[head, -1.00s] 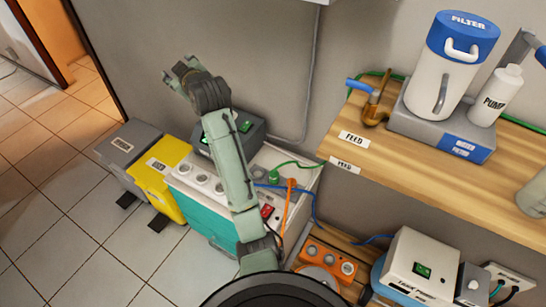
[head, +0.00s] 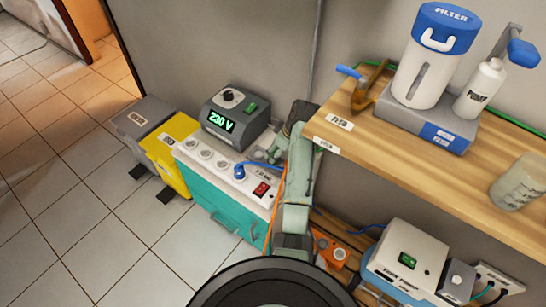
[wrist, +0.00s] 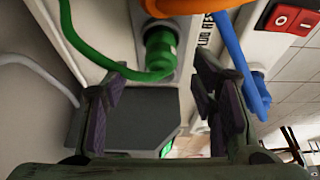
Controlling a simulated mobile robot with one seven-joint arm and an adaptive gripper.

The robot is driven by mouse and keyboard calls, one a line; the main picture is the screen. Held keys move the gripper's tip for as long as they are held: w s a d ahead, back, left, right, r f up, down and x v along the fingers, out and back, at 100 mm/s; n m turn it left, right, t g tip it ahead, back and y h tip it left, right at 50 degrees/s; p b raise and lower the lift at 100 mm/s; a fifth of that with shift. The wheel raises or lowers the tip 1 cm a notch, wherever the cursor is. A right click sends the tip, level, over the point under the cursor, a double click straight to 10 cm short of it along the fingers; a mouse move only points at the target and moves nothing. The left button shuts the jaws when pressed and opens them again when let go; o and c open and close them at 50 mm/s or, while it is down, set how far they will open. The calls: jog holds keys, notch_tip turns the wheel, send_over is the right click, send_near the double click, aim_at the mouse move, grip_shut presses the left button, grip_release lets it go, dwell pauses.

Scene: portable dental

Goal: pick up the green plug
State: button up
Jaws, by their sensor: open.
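The green plug (wrist: 160,52) is in the wrist view, seated in the white socket panel, with its green cable looping left. My gripper (wrist: 160,76) is open; its two fingers stand to either side just below the plug in the picture, apart from it and holding nothing. In the head view my gripper (head: 266,154) is low over the right part of the white panel top (head: 212,166). The green plug cannot be made out in the head view, where my arm and gripper cover that area.
An orange plug (wrist: 170,6) sits close beyond the green one, and a blue plug (wrist: 256,84) is to the right. A red switch (head: 261,189) is on the panel. The 230 V box (head: 234,117) stands behind. The wooden shelf (head: 400,152) is close right of my arm.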

aim_at(273, 154)
jog(key=shift+p+x, duration=0.3)
jog(key=shift+x, duration=1.6)
jog(key=shift+a, duration=0.1)
jog(key=shift+c, duration=0.4)
grip_shut()
notch_tip(273, 154, up, 10)
jog(key=shift+r+b, duration=0.1)
jog(key=shift+b, duration=0.75)
